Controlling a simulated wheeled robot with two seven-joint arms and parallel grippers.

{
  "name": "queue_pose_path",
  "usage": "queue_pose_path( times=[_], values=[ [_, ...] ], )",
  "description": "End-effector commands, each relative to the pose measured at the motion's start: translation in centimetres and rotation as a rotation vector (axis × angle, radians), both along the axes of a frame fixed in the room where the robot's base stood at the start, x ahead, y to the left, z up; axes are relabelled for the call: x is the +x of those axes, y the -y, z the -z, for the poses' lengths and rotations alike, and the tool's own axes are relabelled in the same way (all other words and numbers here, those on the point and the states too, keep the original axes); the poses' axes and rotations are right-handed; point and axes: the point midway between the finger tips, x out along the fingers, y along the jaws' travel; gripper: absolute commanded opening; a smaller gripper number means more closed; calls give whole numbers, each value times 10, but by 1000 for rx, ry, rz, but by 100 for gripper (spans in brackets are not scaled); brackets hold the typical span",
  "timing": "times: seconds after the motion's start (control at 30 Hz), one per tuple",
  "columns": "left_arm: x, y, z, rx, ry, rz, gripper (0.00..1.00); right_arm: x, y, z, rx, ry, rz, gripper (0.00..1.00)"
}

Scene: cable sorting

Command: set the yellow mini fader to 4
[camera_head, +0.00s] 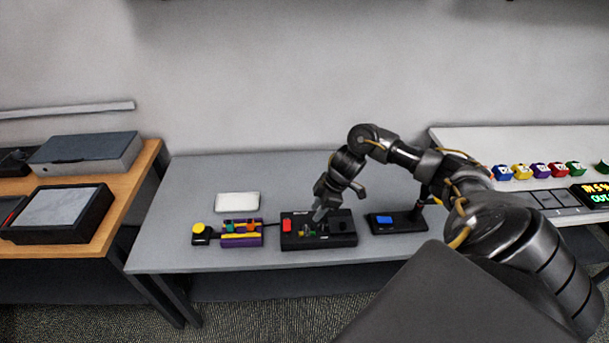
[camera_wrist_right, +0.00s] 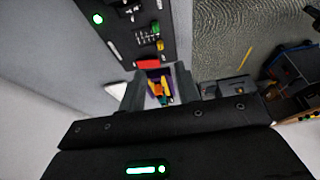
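A black console (camera_head: 345,238) with a red button (camera_head: 287,225) lies on the grey table, and my right gripper (camera_head: 319,213) is over its middle. The right wrist view shows the console (camera_wrist_right: 120,40) with the red button (camera_wrist_right: 148,63), a small green knob (camera_wrist_right: 155,28) and a small yellow knob (camera_wrist_right: 160,45), probably the yellow mini fader; its scale is too small to read. In that view my right gripper's fingers stand apart with nothing held between them. Beyond the gap is the purple box (camera_head: 241,241) with yellow and orange parts. My left gripper is out of view.
A box with a yellow button (camera_head: 199,228) lies left of the purple box. A white pad (camera_head: 238,202) is behind it. A black device with a blue screen (camera_head: 385,221) stands to the right. Several coloured blocks (camera_head: 538,170) sit on the white right table.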

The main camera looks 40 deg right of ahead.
Motion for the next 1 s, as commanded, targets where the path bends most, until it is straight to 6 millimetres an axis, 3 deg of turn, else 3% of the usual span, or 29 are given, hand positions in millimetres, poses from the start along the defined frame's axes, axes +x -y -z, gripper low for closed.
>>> queue_pose_path(
  times=[0.17,0.6,1.0],
  values=[
    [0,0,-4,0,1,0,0,4,-7,16,3,-2,1,33],
    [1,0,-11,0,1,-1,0,21,-30,86,2,0,1,33],
    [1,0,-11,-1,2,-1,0,25,-34,100,0,3,-1,33]
  ],
)
